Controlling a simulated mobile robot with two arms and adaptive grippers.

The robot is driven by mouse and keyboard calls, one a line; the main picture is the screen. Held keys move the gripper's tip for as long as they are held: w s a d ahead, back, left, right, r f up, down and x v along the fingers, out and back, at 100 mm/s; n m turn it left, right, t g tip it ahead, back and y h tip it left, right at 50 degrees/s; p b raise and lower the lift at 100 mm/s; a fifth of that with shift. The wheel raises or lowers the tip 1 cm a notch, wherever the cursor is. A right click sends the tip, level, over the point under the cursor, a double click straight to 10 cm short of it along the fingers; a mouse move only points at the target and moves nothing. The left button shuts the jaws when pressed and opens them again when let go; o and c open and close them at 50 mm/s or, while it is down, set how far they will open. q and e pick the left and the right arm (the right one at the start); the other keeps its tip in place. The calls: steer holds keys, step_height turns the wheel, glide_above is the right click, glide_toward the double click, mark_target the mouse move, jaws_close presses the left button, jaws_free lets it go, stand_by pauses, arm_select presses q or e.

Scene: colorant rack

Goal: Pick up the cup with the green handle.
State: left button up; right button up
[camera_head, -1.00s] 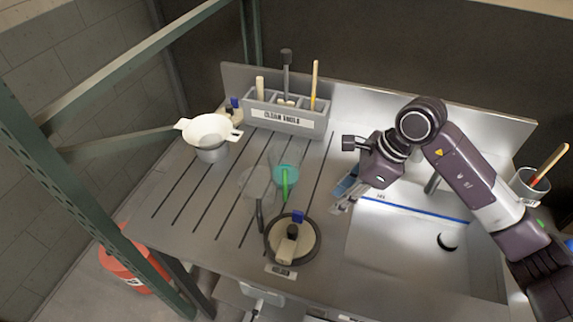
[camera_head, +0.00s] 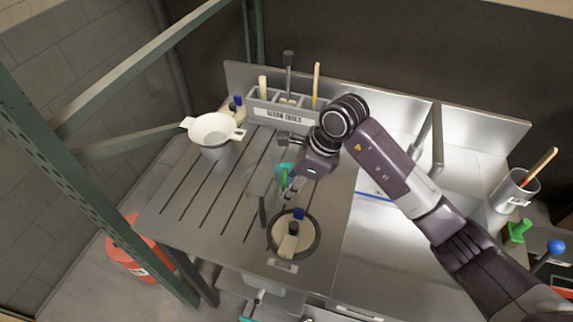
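The cup with the green handle (camera_head: 283,178) stands on the grooved drainboard near its middle. It looks clear with teal inside, and my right gripper partly covers it. My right gripper (camera_head: 291,188) has its fingertips right beside the green handle, pointing down. Whether the fingers touch the handle or are closed around it is too small to tell. A second clear cup with a dark grey handle (camera_head: 262,212) stands close to its left. My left gripper is out of view.
A white strainer over a grey pot (camera_head: 215,152) stands at left. The "clean tools" rack (camera_head: 283,116) is behind. The sink is at right, with a tool canister (camera_head: 513,190) beyond it.

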steer(key=shift+f, duration=0.3)
steer(key=shift+d+f, duration=0.1)
steer(key=shift+f, duration=0.05)
steer(key=c, duration=0.7)
jaws_close()
